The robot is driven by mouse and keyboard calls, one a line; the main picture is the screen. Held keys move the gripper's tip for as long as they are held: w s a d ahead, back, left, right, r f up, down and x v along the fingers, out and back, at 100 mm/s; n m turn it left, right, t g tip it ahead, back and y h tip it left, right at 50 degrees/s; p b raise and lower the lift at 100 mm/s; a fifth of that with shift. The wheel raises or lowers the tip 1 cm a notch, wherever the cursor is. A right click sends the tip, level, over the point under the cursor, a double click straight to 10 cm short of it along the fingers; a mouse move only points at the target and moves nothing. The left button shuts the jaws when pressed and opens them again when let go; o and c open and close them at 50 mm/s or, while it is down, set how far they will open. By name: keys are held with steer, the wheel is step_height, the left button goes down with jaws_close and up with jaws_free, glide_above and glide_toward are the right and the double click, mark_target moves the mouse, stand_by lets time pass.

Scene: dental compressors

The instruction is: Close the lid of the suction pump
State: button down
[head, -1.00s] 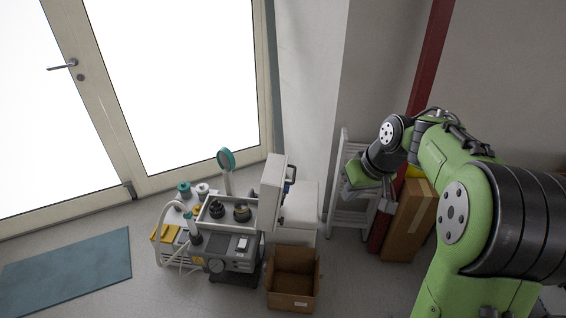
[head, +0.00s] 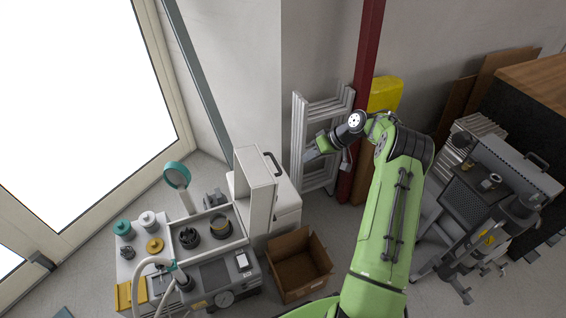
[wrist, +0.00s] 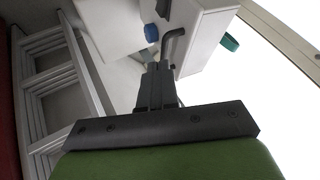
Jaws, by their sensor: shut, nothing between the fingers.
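The suction pump is a grey and white unit (head: 243,276) at the lower left of the head view. Its white lid (head: 257,200) stands upright, open, with a dark handle (head: 273,164) on its right face. Dark round fittings (head: 189,238) sit in the open white-rimmed bay left of the lid. The lid also shows in the wrist view (wrist: 207,35), with the bent handle (wrist: 174,45) just beyond the fingertips. My gripper (head: 308,155) is shut and empty, right of the lid and apart from it in the head view. Its dark fingers show in the wrist view (wrist: 158,72).
An open cardboard box (head: 298,265) stands right of the pump. A white folding ladder (head: 300,130) leans by the wall behind my gripper, near a red post (head: 366,60). A dark grey machine (head: 490,190) stands at the right. Bare floor lies between it and the box.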

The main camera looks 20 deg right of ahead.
mark_target(276, 174)
steer(key=w+a+f+b, duration=0.1)
steer(key=a+f, duration=0.1)
steer(key=w+a+f+b, duration=0.1)
steer(key=a+f, duration=0.1)
steer(key=a, duration=0.1)
steer(key=w+a+f, duration=0.1)
steer(key=a+f, duration=0.1)
steer(key=a, duration=0.1)
steer(key=shift+w+a+f+b, duration=0.1)
steer(key=shift+w+f+b, duration=0.2)
steer(key=shift+b, duration=0.1)
steer(key=shift+a, duration=0.1)
steer(key=shift+a+r, duration=0.15)
